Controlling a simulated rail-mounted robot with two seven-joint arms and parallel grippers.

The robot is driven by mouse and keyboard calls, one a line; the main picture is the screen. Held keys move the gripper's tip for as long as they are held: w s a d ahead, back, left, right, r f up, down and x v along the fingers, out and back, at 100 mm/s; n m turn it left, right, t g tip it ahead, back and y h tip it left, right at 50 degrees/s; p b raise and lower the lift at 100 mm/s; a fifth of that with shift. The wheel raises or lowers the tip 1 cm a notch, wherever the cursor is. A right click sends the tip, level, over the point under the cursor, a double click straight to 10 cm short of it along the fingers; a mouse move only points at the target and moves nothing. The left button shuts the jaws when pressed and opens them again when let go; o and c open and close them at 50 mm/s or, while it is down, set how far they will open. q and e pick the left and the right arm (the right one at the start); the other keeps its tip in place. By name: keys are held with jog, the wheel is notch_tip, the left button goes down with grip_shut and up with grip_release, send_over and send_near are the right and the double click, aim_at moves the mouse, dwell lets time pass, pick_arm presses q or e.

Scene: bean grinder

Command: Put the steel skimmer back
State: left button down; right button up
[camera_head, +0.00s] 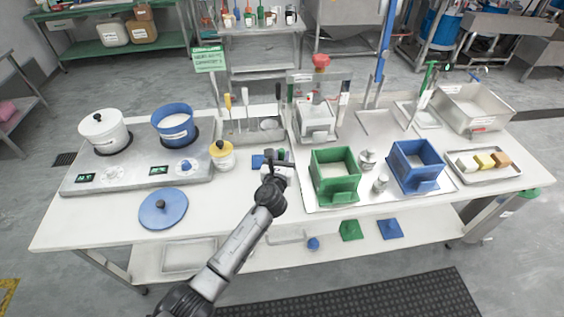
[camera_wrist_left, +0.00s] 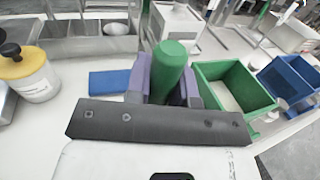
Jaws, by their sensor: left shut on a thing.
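My left gripper (camera_head: 279,160) is over the table's middle, left of the green bin. It is shut on an upright green cylinder, perhaps a handle, which shows between its fingers in the left wrist view (camera_wrist_left: 168,68). Whatever is below the green part is hidden by the gripper. A steel utensil holder (camera_head: 240,136) stands at the back with yellow-, white- and black-handled tools. A rounded steel piece (camera_head: 269,124), possibly the skimmer head, lies in it and also shows in the left wrist view (camera_wrist_left: 116,29). I cannot tell which tool is the skimmer. My right gripper is not in view.
A blue flat block (camera_wrist_left: 109,82) lies beside my left gripper. A yellow-lidded jar (camera_head: 222,157) stands to its left. The green bin (camera_head: 334,186) and blue bin (camera_head: 417,177) stand to the right. The hob with pots and a blue lid (camera_head: 163,211) are at the left.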

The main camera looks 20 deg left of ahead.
pick_arm(q)
jog(key=shift+f, duration=0.4)
jog(key=shift+f, duration=0.15)
jog(key=c, duration=1)
grip_release()
jog(key=shift+s+r, duration=0.1)
jog(key=shift+r, duration=0.1)
jog(key=shift+s+d+p, duration=0.25)
jog(key=shift+s+p, duration=0.25)
jog(key=shift+s, duration=1.45)
jog(key=shift+s+d+p, duration=0.2)
jog(key=shift+s+p, duration=0.3)
jog(key=shift+s, duration=1.45)
jog(key=shift+s+d+p, duration=0.25)
jog(key=shift+s+p, duration=0.25)
jog(key=shift+s, duration=1.45)
